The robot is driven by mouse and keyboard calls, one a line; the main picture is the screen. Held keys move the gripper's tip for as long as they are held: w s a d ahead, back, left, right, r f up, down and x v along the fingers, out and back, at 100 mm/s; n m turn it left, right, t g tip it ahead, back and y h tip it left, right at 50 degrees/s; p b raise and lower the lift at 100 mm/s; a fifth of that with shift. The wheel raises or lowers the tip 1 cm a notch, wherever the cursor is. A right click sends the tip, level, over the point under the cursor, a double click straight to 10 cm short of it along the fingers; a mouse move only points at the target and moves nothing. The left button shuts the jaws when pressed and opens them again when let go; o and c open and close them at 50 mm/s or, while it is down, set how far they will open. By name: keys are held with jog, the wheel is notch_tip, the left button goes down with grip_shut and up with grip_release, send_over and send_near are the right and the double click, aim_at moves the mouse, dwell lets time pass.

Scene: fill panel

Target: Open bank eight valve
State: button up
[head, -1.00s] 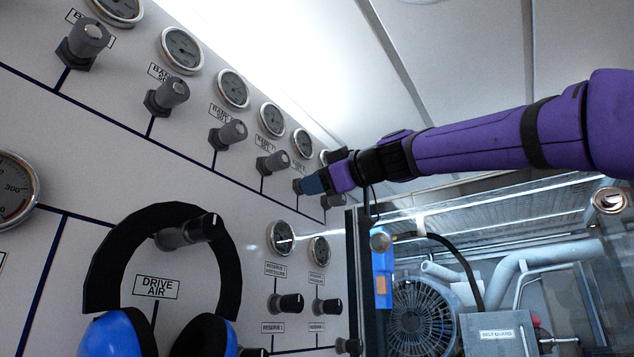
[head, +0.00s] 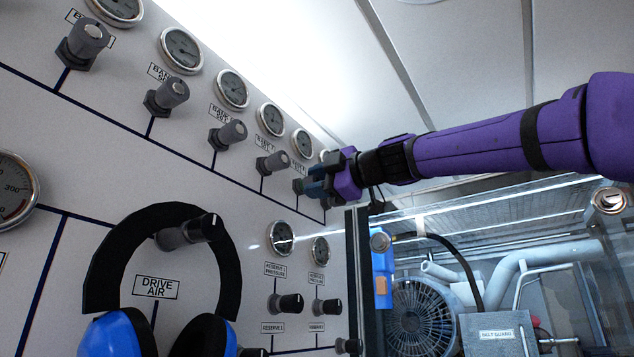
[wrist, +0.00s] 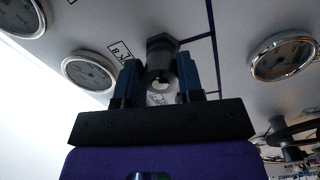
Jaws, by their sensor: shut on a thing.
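The valve knob (wrist: 160,72), dark grey on a hex base, sits between the two blue fingers of my gripper (wrist: 160,85) in the wrist view. My gripper is shut on it. A partly hidden label (wrist: 121,53) beside the knob seems to end in 8. In the head view my gripper (head: 318,184) is at the far end of the upper row of valves, against the panel, and its fingers cover much of the knob there. A round gauge (wrist: 89,72) is near the knob in the wrist view.
Other bank valves (head: 167,95) and gauges (head: 182,50) line the panel nearer me. Blue and black ear defenders (head: 160,280) hang in front of the drive air valve. Reserve valves (head: 286,304) are below. Glazed machinery with a fan (head: 422,318) is at the right.

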jog(key=shift+f, duration=0.2)
dwell(0.3)
jog(key=o, duration=0.9)
jog(key=shift+r, duration=0.15)
jog(key=v, duration=1)
jog(key=shift+s+d, duration=0.25)
jog(key=shift+d, duration=0.1)
